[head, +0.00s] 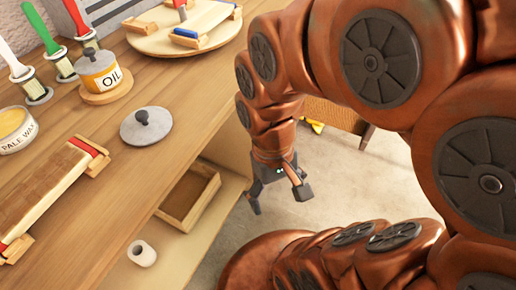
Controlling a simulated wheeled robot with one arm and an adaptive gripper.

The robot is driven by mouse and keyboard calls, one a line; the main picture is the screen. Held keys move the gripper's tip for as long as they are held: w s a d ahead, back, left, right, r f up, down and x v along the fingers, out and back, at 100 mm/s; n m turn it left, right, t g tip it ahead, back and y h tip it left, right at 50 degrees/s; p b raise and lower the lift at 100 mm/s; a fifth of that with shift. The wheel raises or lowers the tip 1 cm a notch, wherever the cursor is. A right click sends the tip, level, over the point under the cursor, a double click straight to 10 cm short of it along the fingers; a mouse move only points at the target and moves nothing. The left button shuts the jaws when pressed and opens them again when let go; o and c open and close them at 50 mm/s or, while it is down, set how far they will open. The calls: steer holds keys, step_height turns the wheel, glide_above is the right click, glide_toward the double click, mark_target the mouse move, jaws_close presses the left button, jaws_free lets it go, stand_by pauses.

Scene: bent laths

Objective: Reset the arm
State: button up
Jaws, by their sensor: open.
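My gripper (279,196) hangs from the copper-coloured arm near the middle of the head view, pointing down. Its dark fingers are spread apart and nothing shows between them. It is over the floor, to the right of the workbench (97,240) and beside the lower shelf. The arm bends in from the right side and hides much of that half of the view.
The bench holds a lath in a wooden form (38,193), a grey lid (146,126), an oil pot (99,72), a wax tin (14,128), brushes and a round board (147,40). Below are an open wooden box (187,197) and a white roll (142,253).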

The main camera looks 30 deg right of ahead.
stand_by(0.3)
step_height(320, 180, up, 23)
steer(key=s+p, duration=0.1)
steer(key=p, duration=2)
steer(key=shift+s+t+p, duration=0.15)
steer(key=shift+t+p, duration=0.2)
steer(key=shift+t, duration=0.05)
